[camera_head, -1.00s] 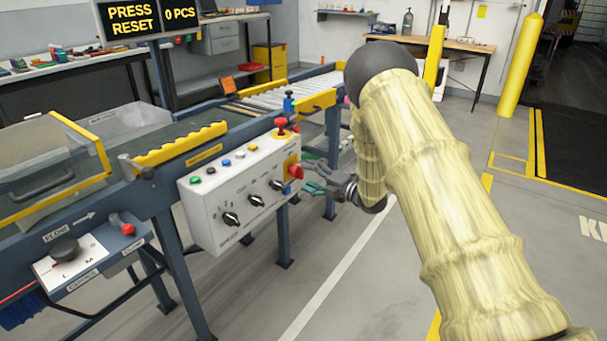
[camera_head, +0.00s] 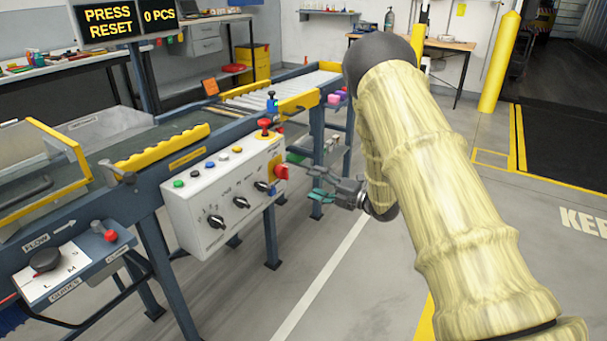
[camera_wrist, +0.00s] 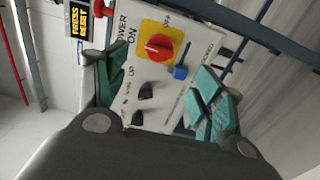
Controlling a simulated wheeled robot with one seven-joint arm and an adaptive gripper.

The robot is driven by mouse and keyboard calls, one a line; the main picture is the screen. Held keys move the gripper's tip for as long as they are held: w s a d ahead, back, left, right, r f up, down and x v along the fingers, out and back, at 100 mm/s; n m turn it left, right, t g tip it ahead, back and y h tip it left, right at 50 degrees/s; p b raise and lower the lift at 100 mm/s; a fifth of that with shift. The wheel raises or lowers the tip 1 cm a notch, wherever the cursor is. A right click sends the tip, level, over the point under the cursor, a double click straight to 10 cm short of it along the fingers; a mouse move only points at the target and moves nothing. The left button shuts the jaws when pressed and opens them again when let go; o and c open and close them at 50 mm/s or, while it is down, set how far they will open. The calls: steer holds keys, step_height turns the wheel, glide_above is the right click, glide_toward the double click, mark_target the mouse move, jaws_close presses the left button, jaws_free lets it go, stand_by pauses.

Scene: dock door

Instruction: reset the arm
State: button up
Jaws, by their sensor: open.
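My gripper (camera_head: 322,188) is open and empty, its green-padded fingers apart, just right of the white control box (camera_head: 200,212) on the conveyor's side. In the wrist view my gripper (camera_wrist: 160,95) faces the box's panel, with a red rotary switch on a yellow plate (camera_wrist: 158,46) lying beyond and between the fingers. The switch stands at the box's right end in the head view (camera_head: 281,172), apart from the fingers. My arm, in a pale yellow sleeve, fills the right of the head view.
The conveyor (camera_head: 150,181) runs from front left to back right. The box carries black knobs, small buttons and a red mushroom button (camera_head: 264,124). A display (camera_head: 108,21) reads "PRESS RESET" and "0 PCS". Yellow posts (camera_head: 499,62) stand behind; floor to the right is clear.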

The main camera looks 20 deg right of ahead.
steer(key=s+a+f+m+g+h, duration=0.1)
steer(key=s+a+f+m+h, duration=0.15)
steer(key=s+f+m, duration=0.55)
steer(key=s+a+f+m+g+h, duration=0.1)
steer(key=s+f+m+h, duration=0.3)
steer(key=f, duration=0.9)
steer(key=s+a+f+m+g+h, duration=0.1)
steer(key=s+a+f+m+g, duration=0.2)
steer(key=s, duration=0.5)
steer(key=s+f+m+g+h, duration=0.1)
steer(key=s+f+m+g, duration=0.15)
steer(key=s+f, duration=0.5)
steer(key=s+a+f+m+g+h, duration=0.2)
steer(key=s+m, duration=0.2)
steer(key=s, duration=0.6)
steer(key=s+a+m+g, duration=0.3)
steer(key=s+m+g, duration=0.2)
steer(key=s, duration=1.3)
step_height(320, 180, up, 23)
steer(key=p, duration=2.4)
steer(key=shift+w+d+r, duration=0.15)
steer(key=shift+w+d, duration=0.05)
steer(key=shift+w, duration=0.25)
steer(key=shift+h, duration=0.25)
steer(key=shift+c, duration=0.4)
